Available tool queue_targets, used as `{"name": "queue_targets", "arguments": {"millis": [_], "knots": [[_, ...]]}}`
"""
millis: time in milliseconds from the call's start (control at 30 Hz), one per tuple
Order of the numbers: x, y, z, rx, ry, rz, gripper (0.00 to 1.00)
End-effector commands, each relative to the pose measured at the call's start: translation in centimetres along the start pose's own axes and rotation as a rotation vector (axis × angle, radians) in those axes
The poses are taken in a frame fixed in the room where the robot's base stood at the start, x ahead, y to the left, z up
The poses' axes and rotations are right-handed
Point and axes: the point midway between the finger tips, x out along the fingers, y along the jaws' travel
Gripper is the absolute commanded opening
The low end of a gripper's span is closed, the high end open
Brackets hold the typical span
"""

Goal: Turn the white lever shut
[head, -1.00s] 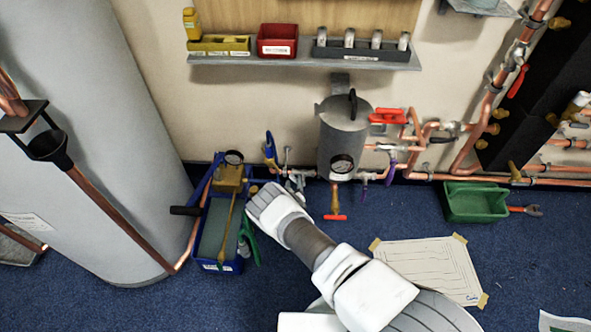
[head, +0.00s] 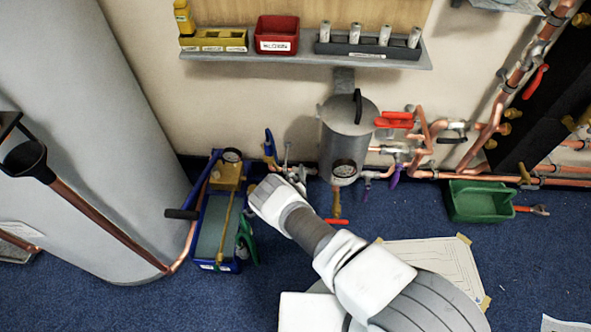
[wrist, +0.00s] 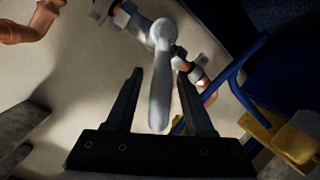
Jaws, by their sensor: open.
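The white lever (wrist: 160,85) shows in the wrist view as a pale, rounded handle on a valve body on the copper pipe. It points down the picture, into the gap between my fingers. My gripper (wrist: 158,78) is open, with one dark finger on each side of the lever; I see clear space between lever and both fingers. In the head view my gripper (head: 288,180) is at the pipe behind my white wrist, left of the grey cylinder. The lever is small there and mostly hidden by my wrist.
A blue pump tray (head: 212,264) stands left of my wrist, its blue handle (wrist: 232,70) near my right finger. The grey cylinder (head: 345,128) with a gauge is to the right. A red lever (head: 394,120) and purple lever (head: 396,174) sit further right. A green bin (head: 480,203) is on the floor.

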Motion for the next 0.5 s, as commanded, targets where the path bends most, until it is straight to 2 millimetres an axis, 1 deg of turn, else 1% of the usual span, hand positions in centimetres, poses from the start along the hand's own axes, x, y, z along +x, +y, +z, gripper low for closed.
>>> {"name": "queue_targets", "arguments": {"millis": [300,367,500], "knots": [[-0.01,-0.03,0.01,0.000,0.000,0.000,0.53],[-0.01,-0.02,0.00,0.000,0.000,0.000,0.42],[-0.01,-0.02,0.00,0.000,0.000,0.000,0.17]]}}
